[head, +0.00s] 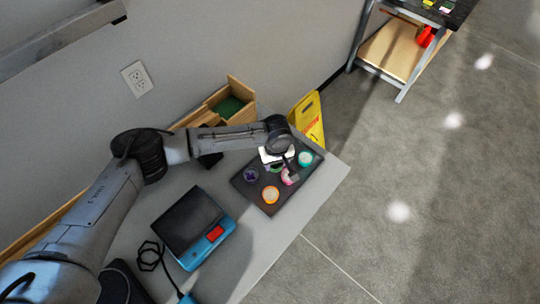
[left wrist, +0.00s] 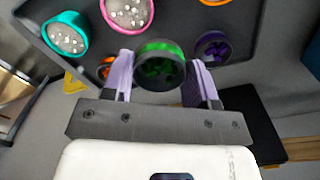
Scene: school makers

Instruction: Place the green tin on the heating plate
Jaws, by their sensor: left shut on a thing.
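The green tin (left wrist: 160,72) is round and dark inside with a green rim. In the left wrist view it sits between the two lilac fingers of my left gripper (left wrist: 160,62), which is shut on it. In the head view my left gripper (head: 279,158) is over the dark tray (head: 286,194), and the tin is mostly hidden beneath it. I cannot tell whether the tin touches the tray. The heating plate (head: 190,219) is a blue device with a black top and a red panel, on the table left of the tray. Its top is empty. My right gripper is not in view.
The tray also holds a purple tin (head: 251,175), an orange tin (head: 270,195), a pink tin (head: 289,177) and a teal tin (head: 305,158). A wooden box (head: 229,103) stands behind. A yellow sign (head: 309,118) stands beyond the table.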

